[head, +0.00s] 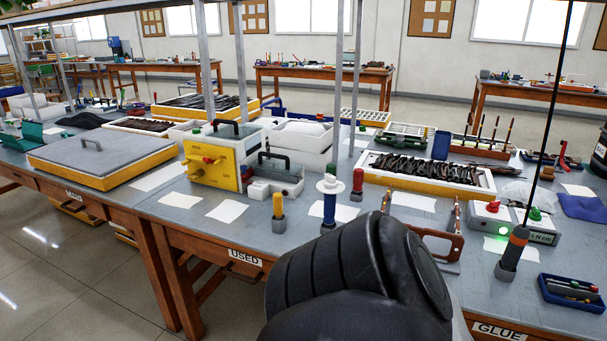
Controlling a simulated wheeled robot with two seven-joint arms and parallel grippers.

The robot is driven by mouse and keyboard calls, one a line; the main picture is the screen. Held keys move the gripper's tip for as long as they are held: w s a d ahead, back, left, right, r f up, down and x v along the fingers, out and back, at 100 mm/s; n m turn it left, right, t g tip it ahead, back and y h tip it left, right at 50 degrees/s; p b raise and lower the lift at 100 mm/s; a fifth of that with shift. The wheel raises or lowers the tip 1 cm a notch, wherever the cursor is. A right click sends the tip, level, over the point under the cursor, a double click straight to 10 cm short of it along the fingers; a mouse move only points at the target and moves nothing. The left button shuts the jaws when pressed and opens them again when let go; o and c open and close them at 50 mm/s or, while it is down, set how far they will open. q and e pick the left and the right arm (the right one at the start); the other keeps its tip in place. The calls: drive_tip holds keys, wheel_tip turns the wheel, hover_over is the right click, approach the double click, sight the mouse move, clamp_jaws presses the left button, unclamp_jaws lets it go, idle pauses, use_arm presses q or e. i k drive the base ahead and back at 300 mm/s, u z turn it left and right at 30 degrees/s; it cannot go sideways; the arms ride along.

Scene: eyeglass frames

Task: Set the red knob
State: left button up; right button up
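A red knob (493,206) sits on top of a light control box (541,237) on the right of the bench. A green knob (535,214) stands beside it. A green light glows on the box front, and a small display there seems to read "5 N cm". Another small red knob (208,160) appears on the yellow panel (207,178) of a box at the left middle; I cannot tell its setting. Neither of my grippers shows, and nothing is seen touching either red knob.
My large black arm part fills the bottom middle. A dark driver (512,253) with an orange band stands upright before the control box, below a thin black cable. A brown frame (440,240) stands left of it. A blue tray (572,292) lies at the right front.

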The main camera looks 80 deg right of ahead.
sight(492, 207)
drive_tip(key=u, duration=0.15)
drive_tip(key=k, duration=2.1)
drive_tip(key=z, duration=1)
